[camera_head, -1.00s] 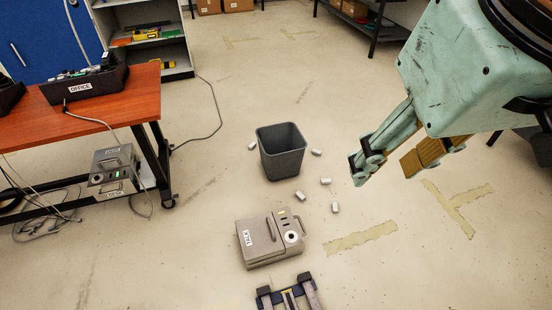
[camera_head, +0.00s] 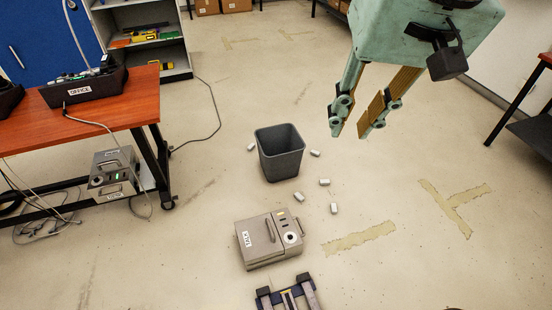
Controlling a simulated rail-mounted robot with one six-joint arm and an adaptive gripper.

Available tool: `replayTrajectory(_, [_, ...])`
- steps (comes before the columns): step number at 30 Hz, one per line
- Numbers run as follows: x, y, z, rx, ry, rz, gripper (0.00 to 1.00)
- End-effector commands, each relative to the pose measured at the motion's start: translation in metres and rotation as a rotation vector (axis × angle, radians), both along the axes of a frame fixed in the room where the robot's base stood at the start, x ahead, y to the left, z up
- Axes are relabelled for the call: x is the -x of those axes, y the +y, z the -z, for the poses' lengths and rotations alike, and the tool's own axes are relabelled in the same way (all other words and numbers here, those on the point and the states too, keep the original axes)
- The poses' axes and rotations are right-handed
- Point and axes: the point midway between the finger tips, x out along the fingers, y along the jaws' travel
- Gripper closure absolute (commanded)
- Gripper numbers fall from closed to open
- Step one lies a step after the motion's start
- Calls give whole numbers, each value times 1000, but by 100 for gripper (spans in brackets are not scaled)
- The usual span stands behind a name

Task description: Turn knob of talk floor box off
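The talk floor box (camera_head: 264,252) is a grey-beige metal case on the floor at lower centre, with a white label reading TALK and a handle on top. Its round white-rimmed knob with a dark centre (camera_head: 290,238) is at the right side of its top; its exact setting is too small to tell. My gripper (camera_head: 347,133) hangs in the air at upper right, above and to the right of the box, well apart from it. Its two fingers point down and are spread with nothing between them.
Floor right of the talk box is clear.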

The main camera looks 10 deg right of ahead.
Motion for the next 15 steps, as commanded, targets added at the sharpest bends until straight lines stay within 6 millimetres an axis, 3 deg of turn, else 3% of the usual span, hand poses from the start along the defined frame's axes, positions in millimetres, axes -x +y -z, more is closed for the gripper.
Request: replayTrajectory(15, [-86,9,3,-72,35,144,80])
